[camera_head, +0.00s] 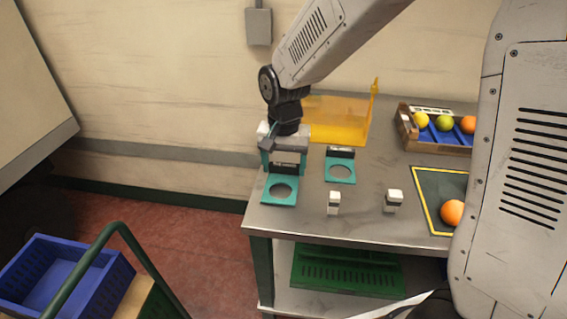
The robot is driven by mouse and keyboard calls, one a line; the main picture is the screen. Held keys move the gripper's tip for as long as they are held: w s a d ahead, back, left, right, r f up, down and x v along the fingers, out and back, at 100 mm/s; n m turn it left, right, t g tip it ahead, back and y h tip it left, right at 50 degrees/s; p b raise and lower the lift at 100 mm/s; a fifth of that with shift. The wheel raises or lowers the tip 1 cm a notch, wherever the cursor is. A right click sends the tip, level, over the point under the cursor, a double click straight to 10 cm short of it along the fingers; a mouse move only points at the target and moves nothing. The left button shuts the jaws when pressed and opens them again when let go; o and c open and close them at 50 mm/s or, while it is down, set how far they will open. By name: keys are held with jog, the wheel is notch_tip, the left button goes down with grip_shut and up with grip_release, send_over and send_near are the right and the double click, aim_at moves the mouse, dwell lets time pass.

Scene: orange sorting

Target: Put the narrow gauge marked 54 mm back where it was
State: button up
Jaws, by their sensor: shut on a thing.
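My gripper (284,162) points down over the table's left end, its jaws shut on the upright grip of a teal gauge plate (280,202) with a round hole. I cannot tell whether that plate touches the table or hangs just above it. A second teal gauge plate (340,180) with a round hole lies on the table to the right, its dark grip (341,153) at the back. The held gauge's hole looks slightly smaller, but the markings are too small to read, so I cannot confirm which is 54 mm.
Two small white-topped blocks, left (334,203) and right (393,200), stand on the table (300,228) near the front. An orange (453,213) lies on a yellow-edged dark mat (430,184). A wooden tray (425,146) with fruit and a yellow translucent bin (340,118) stand behind.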

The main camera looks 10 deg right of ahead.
jog(key=shift+f, duration=0.5)
dwell(0.3)
jog(key=o, duration=1)
jog(key=shift+o, duration=0.7)
jog(key=shift+r, duration=4)
